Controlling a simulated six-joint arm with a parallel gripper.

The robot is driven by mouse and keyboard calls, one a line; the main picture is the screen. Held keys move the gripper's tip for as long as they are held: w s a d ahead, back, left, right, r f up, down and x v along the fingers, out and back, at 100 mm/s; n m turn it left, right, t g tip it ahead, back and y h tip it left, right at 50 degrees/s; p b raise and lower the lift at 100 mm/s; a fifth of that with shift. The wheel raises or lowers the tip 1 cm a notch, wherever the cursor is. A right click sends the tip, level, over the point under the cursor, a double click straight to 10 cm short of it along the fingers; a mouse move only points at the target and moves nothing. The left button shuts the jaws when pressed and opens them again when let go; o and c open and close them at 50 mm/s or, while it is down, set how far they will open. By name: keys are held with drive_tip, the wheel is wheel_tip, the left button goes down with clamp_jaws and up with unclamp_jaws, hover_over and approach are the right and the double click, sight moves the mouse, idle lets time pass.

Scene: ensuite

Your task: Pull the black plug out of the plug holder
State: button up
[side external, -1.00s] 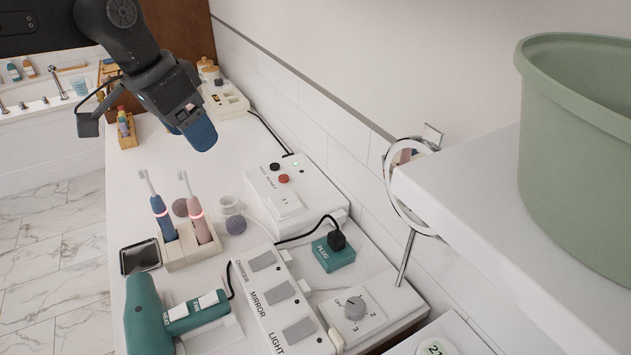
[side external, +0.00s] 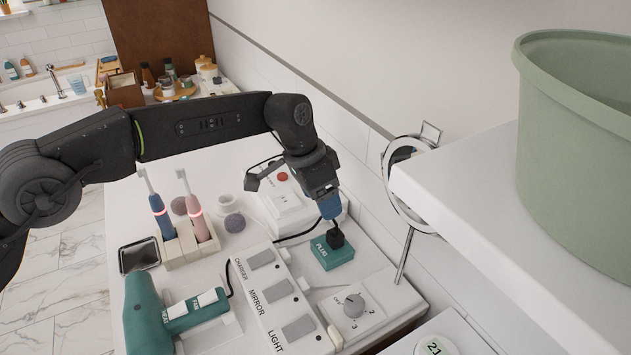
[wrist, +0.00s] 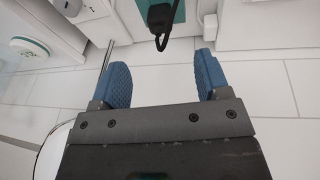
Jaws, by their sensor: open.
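The black plug (side external: 335,238) stands in the teal plug holder (side external: 332,258), which is marked PLUG, with its black cord running off to the left. My gripper (side external: 331,215) is just above the plug in the side view, fingers pointing down. In the wrist view, my gripper (wrist: 155,75) has its two blue fingers wide apart with nothing between them. There the black plug (wrist: 160,20) and the teal holder (wrist: 178,10) show at the top edge, beyond the fingertips. The holder is cut off by that edge.
A white switch panel (side external: 272,300) and a dial box (side external: 354,305) lie in front of the holder. A white box with a red button (side external: 283,177) stands behind, partly hidden by my arm. A round mirror on a stand (side external: 402,190) is close on the right.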

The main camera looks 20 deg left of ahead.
sight(336, 232)
drive_tip(key=x, duration=1)
drive_tip(key=shift+c, duration=0.2)
drive_tip(key=c, duration=1)
drive_tip(key=shift+c, duration=0.2)
drive_tip(key=shift+r, duration=0.15)
drive_tip(key=shift+r, duration=0.35)
drive_tip(key=shift+w+r, duration=0.1)
drive_tip(key=shift+r, duration=1.5)
drive_tip(key=shift+r, duration=2.95)
